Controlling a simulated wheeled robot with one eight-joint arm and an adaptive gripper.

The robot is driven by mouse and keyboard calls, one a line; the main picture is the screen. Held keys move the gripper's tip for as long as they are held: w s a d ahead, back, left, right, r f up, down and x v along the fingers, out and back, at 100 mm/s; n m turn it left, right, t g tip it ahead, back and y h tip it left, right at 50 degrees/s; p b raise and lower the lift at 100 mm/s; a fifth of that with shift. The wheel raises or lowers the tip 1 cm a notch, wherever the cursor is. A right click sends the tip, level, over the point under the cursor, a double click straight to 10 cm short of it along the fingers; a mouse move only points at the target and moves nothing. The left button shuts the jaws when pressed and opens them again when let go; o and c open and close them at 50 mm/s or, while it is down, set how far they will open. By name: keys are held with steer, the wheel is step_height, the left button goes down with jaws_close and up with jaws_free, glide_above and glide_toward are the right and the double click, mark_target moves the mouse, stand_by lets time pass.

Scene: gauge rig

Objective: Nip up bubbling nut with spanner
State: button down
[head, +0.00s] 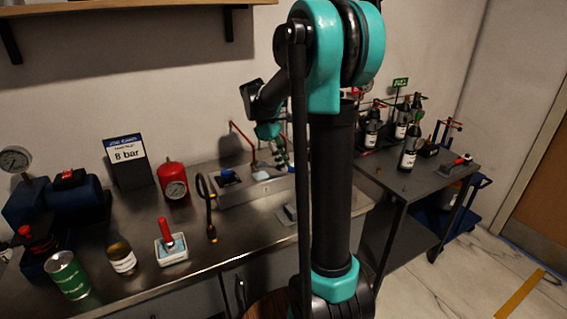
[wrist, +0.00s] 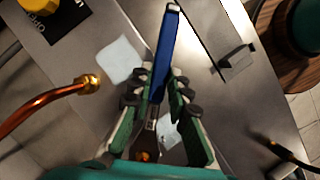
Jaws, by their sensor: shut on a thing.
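A spanner with a blue handle (wrist: 163,50) and a grey metal end (wrist: 146,140) lies lengthwise between the fingers of my gripper (wrist: 157,88), which is shut on it. In the wrist view, a brass nut (wrist: 88,83) sits on the end of a copper pipe (wrist: 42,108), left of my gripper and apart from it. A small orange-brass piece (wrist: 145,156) shows by the spanner's metal end; I cannot tell what it is. I cannot make out bubbles on either. In the head view my gripper (head: 284,158) is over the bench rig, partly hidden by my arm.
A pale patch (wrist: 120,60) lies beside the brass nut. On the bench (head: 222,250) stand a red gauge cylinder (head: 174,182), a job card reading 8 bar (head: 128,160), a brush dish (head: 172,252) and cans. A side table with dark bottles (head: 409,155) is at right.

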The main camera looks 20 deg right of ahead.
mark_target(297, 170)
steer(key=shift+s, duration=0.1)
stand_by(0.3)
steer(key=shift+s+a+m+g+y, duration=0.4)
steer(key=shift+s+a+m, duration=0.35)
steer(key=shift+m, duration=0.45)
steer(key=shift+w+d+n+t, duration=0.3)
steer(key=shift+w+d+n, duration=0.3)
steer(key=shift+n, duration=0.3)
steer(key=shift+s+d+h, duration=0.1)
steer(key=shift+h, duration=0.2)
steer(key=shift+s+d, duration=0.75)
steer(key=shift+d, duration=0.15)
steer(key=shift+s+d, duration=0.7)
steer(key=shift+d, duration=0.2)
steer(key=shift+r, duration=2.25)
